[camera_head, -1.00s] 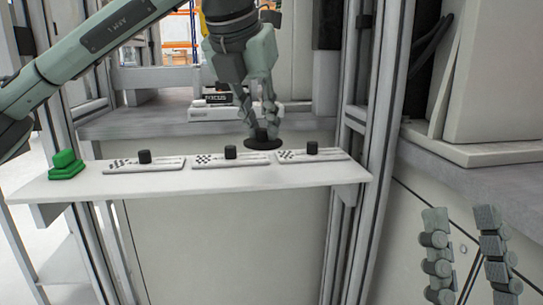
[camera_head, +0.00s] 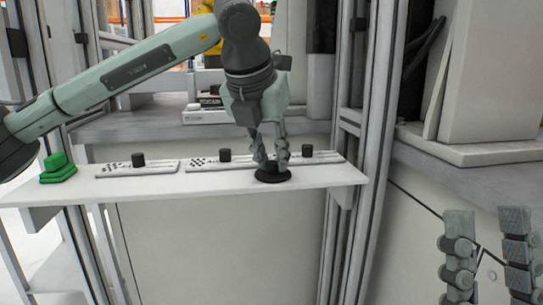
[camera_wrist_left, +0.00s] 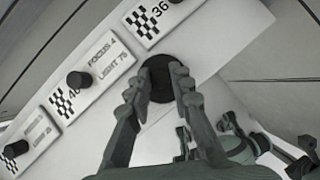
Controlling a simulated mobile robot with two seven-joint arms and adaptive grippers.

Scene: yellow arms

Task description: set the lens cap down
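The lens cap is a black disc with a knob (camera_head: 273,177), low over the right front part of the white shelf (camera_head: 230,181), in front of the right-hand panel. I cannot tell whether it touches the shelf. My left gripper (camera_head: 271,163) points down with its fingers either side of the knob, shut on it. In the left wrist view the cap (camera_wrist_left: 160,84) shows dark between the fingertips (camera_wrist_left: 162,72), its knob not clear. My right gripper (camera_head: 488,250) is open and empty at the lower right, away from the shelf.
Several white panels with black knobs and checker marks line the shelf; one (camera_head: 138,167) is at the left. A green block (camera_head: 57,168) sits at the left end. A metal upright (camera_head: 372,150) stands at the shelf's right end.

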